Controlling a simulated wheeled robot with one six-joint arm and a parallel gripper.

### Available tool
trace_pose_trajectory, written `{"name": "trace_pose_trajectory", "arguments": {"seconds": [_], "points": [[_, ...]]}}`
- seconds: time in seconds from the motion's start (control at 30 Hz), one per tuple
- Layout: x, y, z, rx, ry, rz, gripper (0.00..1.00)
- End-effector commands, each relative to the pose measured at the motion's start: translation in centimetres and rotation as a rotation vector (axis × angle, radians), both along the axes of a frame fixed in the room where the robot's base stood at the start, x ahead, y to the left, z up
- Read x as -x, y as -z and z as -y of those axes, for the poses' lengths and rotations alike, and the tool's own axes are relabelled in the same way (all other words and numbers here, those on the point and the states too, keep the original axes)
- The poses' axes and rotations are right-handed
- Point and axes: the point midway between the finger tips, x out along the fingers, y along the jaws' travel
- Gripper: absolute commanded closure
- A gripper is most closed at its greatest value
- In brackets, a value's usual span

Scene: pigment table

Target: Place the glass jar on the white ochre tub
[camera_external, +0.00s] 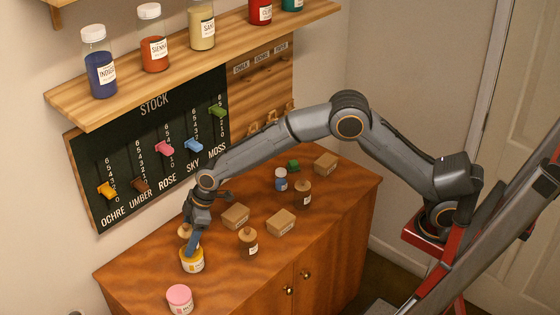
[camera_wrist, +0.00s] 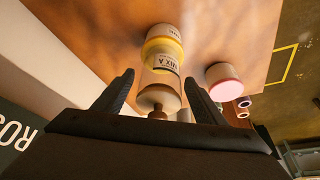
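The glass jar (camera_wrist: 165,70), labelled "MIX A" and with a brown stopper, stands between my gripper's fingers in the wrist view. Its far end meets the white ochre tub (camera_wrist: 163,38), whose yellow shows around it; it appears to rest on the tub. In the external view the jar (camera_external: 184,231) is largely hidden by my gripper (camera_external: 193,245), which points down just over the tub (camera_external: 193,266). In the wrist view my gripper (camera_wrist: 158,78) has its fingers spread, with gaps visible on both sides of the jar.
A pink-topped tub (camera_external: 180,299) stands in front. Another stoppered jar (camera_external: 248,242), cardboard boxes (camera_external: 235,216) (camera_external: 281,222) and further small containers stand to the right on the wooden cabinet (camera_external: 140,270). The stock board (camera_external: 150,150) and bottle shelf (camera_external: 125,110) are behind.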

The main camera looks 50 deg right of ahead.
Motion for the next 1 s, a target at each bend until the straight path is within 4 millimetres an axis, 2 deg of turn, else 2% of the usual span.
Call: {"name": "trace_pose_trajectory", "arguments": {"seconds": [0.27,0.43,0.8,1.0], "points": [[0.0,-0.1,0.0,0.000,0.000,0.000,0.36],[0.2,-1.4,0.3,-0.002,0.000,0.001,0.36],[1.6,-8.1,2.7,-0.002,0.000,0.002,0.36],[2.2,-10.5,3.6,-0.001,0.000,0.001,0.36]]}}
